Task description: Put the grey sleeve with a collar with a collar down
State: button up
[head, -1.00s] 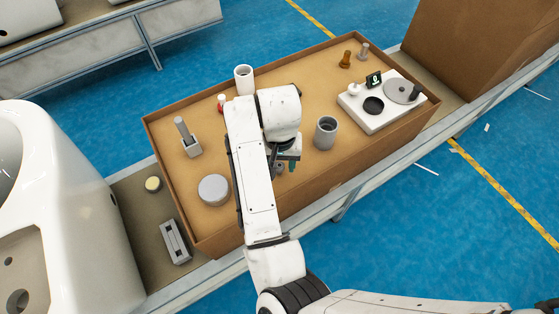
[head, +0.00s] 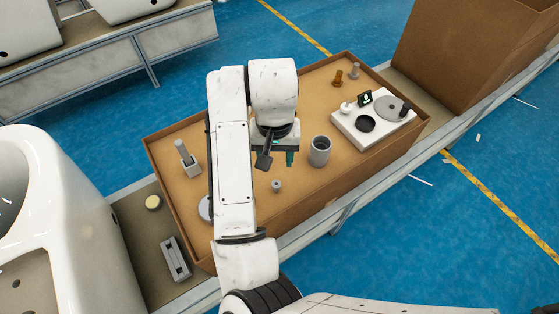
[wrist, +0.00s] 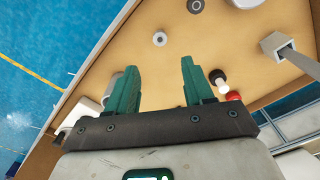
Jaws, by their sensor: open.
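The grey sleeve with a collar (head: 277,186) is a small round part. It stands on the brown floor of the shallow box, below my gripper in the head view. In the wrist view the sleeve (wrist: 160,39) shows from above as a pale ring with a dark hole, beyond the fingertips and between their lines. My gripper (head: 277,160) is open, with nothing between its fingers, and is apart from the sleeve. In the wrist view my gripper (wrist: 160,66) shows two spread green fingers.
A grey cup (head: 320,151) stands to the right of the sleeve. A white device (head: 374,124) with a round plate is further right. A grey holder with a rod (head: 187,160) stands at left. My arm partly hides a grey disc (head: 204,209). The box wall (head: 300,218) runs along the front.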

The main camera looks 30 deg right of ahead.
jog(key=shift+r, duration=0.15)
jog(key=s+d+f+n+t+h, duration=0.1)
jog(key=s+d+h, duration=0.15)
jog(key=d, duration=0.55)
jog(key=s+d+f+n+t+h, duration=0.1)
jog(key=s+d+n, duration=0.15)
jog(key=d, duration=0.55)
jog(key=s+a+f+n+y, duration=0.1)
jog(key=s+a+f, duration=0.1)
jog(key=s, duration=0.4)
jog(key=s+a+f+n+y, duration=0.1)
jog(key=s+a+f, duration=0.2)
jog(key=s+f, duration=0.2)
jog(key=s+a+f+n+g+y, duration=0.1)
jog(key=s+a+f, duration=0.2)
jog(key=s, duration=0.4)
jog(key=shift+a+f, duration=0.2)
jog(key=shift+f, duration=0.05)
jog(key=shift+s+r, duration=0.1)
jog(key=shift+r, duration=0.05)
